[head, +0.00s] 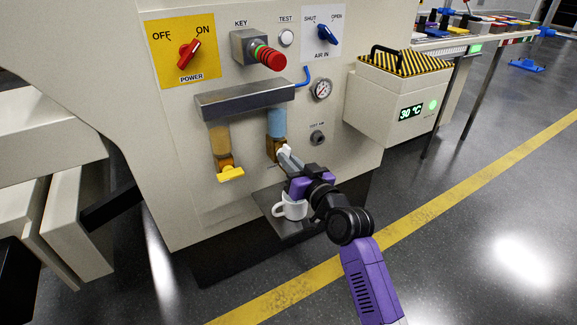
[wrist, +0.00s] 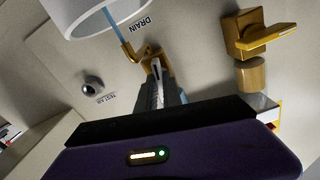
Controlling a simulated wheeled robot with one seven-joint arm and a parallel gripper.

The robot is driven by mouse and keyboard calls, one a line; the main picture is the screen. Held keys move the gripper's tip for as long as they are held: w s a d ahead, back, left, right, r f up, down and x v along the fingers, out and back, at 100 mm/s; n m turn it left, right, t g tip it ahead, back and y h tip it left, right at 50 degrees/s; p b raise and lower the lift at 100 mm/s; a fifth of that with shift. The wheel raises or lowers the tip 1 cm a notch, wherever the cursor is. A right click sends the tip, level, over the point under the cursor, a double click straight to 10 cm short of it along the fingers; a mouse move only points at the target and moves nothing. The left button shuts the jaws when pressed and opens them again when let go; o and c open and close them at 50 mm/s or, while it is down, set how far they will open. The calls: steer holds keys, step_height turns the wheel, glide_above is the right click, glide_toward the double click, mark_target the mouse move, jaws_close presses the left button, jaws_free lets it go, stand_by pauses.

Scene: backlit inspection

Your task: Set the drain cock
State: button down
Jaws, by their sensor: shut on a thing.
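The drain cock (wrist: 140,56) is a brass fitting with a bent spout, beside the DRAIN label in the wrist view. In the head view its brass body (head: 272,152) sits under the blue bowl (head: 277,122). My gripper (head: 284,153) is at the cock, shut on its small lever (wrist: 156,67); the fingers (wrist: 160,88) hide part of it. A pale blue stream (wrist: 115,25) runs from the spout into the white mug (wrist: 80,14). The mug (head: 291,207) stands upright on a dark shelf (head: 300,230) below my gripper.
A yellow-handled cock (head: 230,173), also in the wrist view (wrist: 262,38), hangs under the amber bowl (head: 220,140) to the left. A gauge (head: 321,90) and a test port (head: 318,137) are on the panel to the right. A striped-top box (head: 400,95) stands further right.

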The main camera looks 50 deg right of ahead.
steer(key=shift+f+n+b, duration=0.15)
steer(key=shift+n+b, duration=0.4)
steer(key=shift+n, duration=0.55)
steer(key=c, duration=1.5)
jaws_free()
steer(key=p+v, duration=0.2)
steer(key=v, duration=0.6)
